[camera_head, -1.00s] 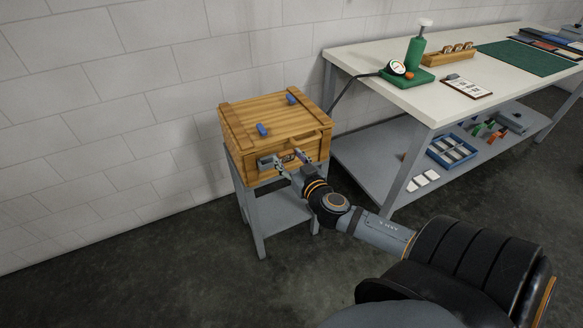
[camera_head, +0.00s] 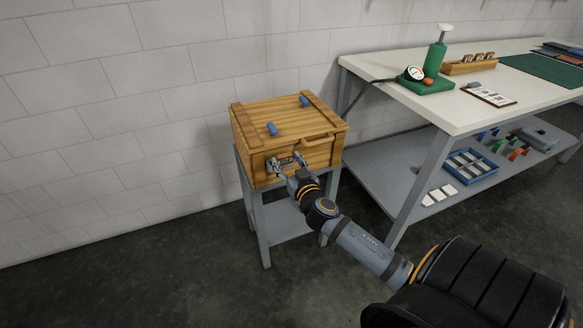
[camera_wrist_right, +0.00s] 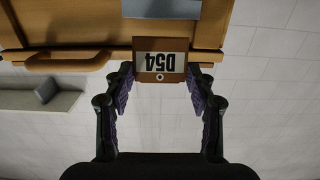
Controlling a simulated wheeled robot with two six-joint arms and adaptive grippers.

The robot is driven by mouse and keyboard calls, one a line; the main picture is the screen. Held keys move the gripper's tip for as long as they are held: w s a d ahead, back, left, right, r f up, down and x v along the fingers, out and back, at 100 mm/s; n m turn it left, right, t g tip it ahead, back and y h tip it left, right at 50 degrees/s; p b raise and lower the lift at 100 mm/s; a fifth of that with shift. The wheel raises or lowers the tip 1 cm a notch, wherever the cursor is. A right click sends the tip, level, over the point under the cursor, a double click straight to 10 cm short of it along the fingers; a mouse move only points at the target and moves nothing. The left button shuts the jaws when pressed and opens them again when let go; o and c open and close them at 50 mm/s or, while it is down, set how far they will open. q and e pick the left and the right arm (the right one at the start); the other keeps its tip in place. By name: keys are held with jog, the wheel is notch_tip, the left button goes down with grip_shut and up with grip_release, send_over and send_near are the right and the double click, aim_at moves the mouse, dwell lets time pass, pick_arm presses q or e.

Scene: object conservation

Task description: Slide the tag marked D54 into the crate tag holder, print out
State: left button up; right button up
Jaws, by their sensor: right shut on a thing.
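The tag marked D54 (camera_wrist_right: 161,65) shows in the right wrist view as a brown plate with a white label, a small round hole and black print. The print faces the camera and reads upside down there. My right gripper (camera_wrist_right: 160,74) is shut on the tag, one finger at each side edge. In the head view my right gripper (camera_head: 289,163) is at the front of the wooden crate (camera_head: 262,115). A grey plate, which looks like the tag holder (camera_wrist_right: 161,9), is on the crate front beyond the tag. Whether tag and holder touch is unclear. My left gripper is out of view.
The crate stands on a grey stand (camera_head: 258,222) against the white wall. Two blue pieces lie on its lid, and a wooden handle (camera_wrist_right: 66,62) juts from its front. A white-topped workbench (camera_head: 455,112) with a lower shelf stands to the right.

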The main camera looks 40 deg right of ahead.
aim_at(284, 164)
jog(key=x, duration=0.3)
jog(key=shift+w+f, duration=0.1)
jog(key=shift+f, duration=0.05)
jog(key=p, duration=0.5)
jog(key=shift+w+f+g, duration=0.15)
jog(key=shift+g, duration=0.25)
jog(key=shift+w+d+f+p, duration=0.15)
jog(key=shift+f+p, duration=0.25)
jog(key=shift+p, duration=0.2)
jog(key=shift+f+g, duration=0.3)
jog(key=shift+g, duration=0.1)
jog(key=shift+f+b, duration=0.55)
jog(key=shift+f, duration=0.05)
dwell(1.0)
jog(key=o, duration=0.9)
jog(key=shift+r, duration=0.1)
jog(key=shift+o, duration=0.2)
